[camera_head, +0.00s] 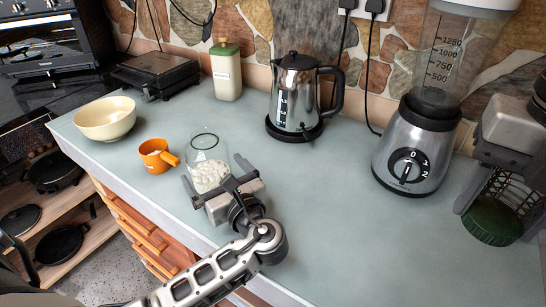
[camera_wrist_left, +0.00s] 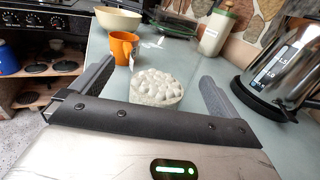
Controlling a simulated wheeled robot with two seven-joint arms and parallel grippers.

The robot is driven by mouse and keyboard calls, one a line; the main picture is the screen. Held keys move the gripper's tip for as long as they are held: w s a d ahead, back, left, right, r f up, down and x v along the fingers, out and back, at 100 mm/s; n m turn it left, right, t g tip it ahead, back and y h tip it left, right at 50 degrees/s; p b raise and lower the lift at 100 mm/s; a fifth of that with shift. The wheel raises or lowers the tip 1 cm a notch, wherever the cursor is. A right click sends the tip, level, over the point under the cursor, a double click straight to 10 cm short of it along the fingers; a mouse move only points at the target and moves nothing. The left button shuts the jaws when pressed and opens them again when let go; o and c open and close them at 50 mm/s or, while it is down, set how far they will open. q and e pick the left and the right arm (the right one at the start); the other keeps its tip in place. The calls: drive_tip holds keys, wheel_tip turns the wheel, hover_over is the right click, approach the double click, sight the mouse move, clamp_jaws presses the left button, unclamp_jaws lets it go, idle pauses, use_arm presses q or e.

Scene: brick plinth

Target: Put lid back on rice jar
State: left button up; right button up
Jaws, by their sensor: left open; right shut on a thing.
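The rice jar (camera_head: 207,151) is clear glass with white contents. It stands upright and uncovered on the counter. My left gripper (camera_head: 215,176) is open at the jar, with a finger on each side. In the left wrist view the white contents of the jar (camera_wrist_left: 157,88) show between the spread fingers of the left gripper (camera_wrist_left: 154,84); I cannot tell whether the fingers touch the glass. A green round lid (camera_head: 491,222) is at the right edge of the head view. My right gripper (camera_head: 503,196) is shut on it, partly out of frame.
An orange cup (camera_head: 153,158) and a cream bowl (camera_head: 104,120) stand left of the jar. A cream bottle (camera_head: 226,75), a kettle (camera_head: 296,95) and a blender (camera_head: 414,150) stand behind and right. The counter (camera_head: 340,205) is clear between jar and lid.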

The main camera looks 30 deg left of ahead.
sight(207, 150)
use_arm(q)
drive_tip(key=x, duration=0.2)
drive_tip(key=p+x, duration=0.1)
drive_tip(key=x, duration=0.2)
drive_tip(key=shift+w+f, duration=0.15)
drive_tip(key=shift+w, duration=0.15)
use_arm(e)
drive_tip(key=shift+r, duration=0.45)
use_arm(q)
drive_tip(key=c, duration=1.3)
drive_tip(key=shift+r, duration=0.2)
drive_tip(key=shift+r, duration=1.2)
use_arm(e)
drive_tip(key=shift+f, duration=0.15)
use_arm(q)
wheel_tip(207, 150, up, 7)
drive_tip(key=shift+r, duration=0.15)
